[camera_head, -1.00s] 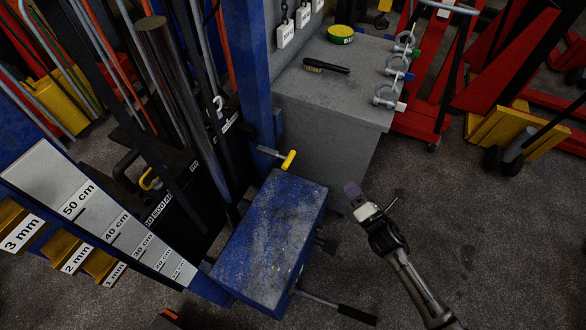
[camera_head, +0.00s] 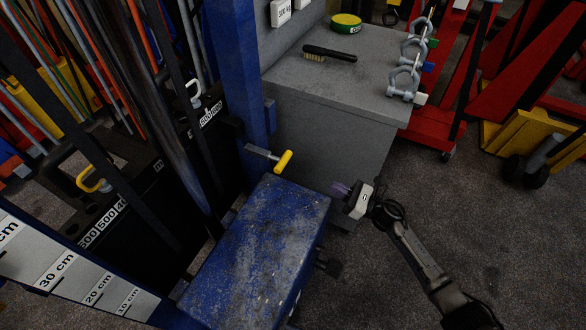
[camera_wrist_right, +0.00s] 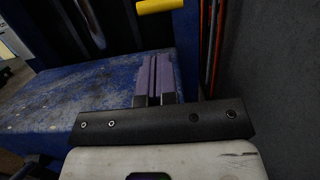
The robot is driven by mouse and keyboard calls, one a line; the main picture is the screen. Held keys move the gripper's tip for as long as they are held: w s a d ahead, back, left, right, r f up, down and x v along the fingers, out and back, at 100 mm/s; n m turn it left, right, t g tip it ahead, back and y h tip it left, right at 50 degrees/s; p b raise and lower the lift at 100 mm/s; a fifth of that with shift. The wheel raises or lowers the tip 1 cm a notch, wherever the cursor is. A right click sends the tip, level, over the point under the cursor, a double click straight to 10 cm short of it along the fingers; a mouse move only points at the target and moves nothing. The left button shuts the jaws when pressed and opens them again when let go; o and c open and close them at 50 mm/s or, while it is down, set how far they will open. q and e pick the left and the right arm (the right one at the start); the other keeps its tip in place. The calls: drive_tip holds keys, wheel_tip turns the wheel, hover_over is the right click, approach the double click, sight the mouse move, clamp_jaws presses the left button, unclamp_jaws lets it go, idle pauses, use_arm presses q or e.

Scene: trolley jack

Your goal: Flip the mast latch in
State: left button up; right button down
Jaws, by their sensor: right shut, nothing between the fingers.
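The mast latch (camera_head: 264,154) is a short metal bar with a yellow grip (camera_head: 283,161). It sticks out to the right from the blue mast (camera_head: 236,75), just above the blue block-shaped base (camera_head: 255,250). My right gripper (camera_head: 341,189) is shut and empty, to the right of the latch and apart from it, near the base's right edge. In the right wrist view its purple fingertips (camera_wrist_right: 155,72) are together, and the yellow grip (camera_wrist_right: 160,5) shows at the top edge, beyond them. My left gripper is not in view.
A grey cabinet (camera_head: 335,125) stands behind, with a brush (camera_head: 330,54), a green-yellow tin (camera_head: 345,22) and shackles (camera_head: 405,80) on top. Black weights with a yellow hook (camera_head: 92,180) are at left. Red jacks (camera_head: 440,125) stand at back right.

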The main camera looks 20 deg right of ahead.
idle(0.3)
drive_tip(key=shift+a, duration=0.1)
drive_tip(key=b+x, duration=0.3)
drive_tip(key=x, duration=1)
drive_tip(key=shift+w+a, duration=0.25)
drive_tip(key=shift+w, duration=0.1)
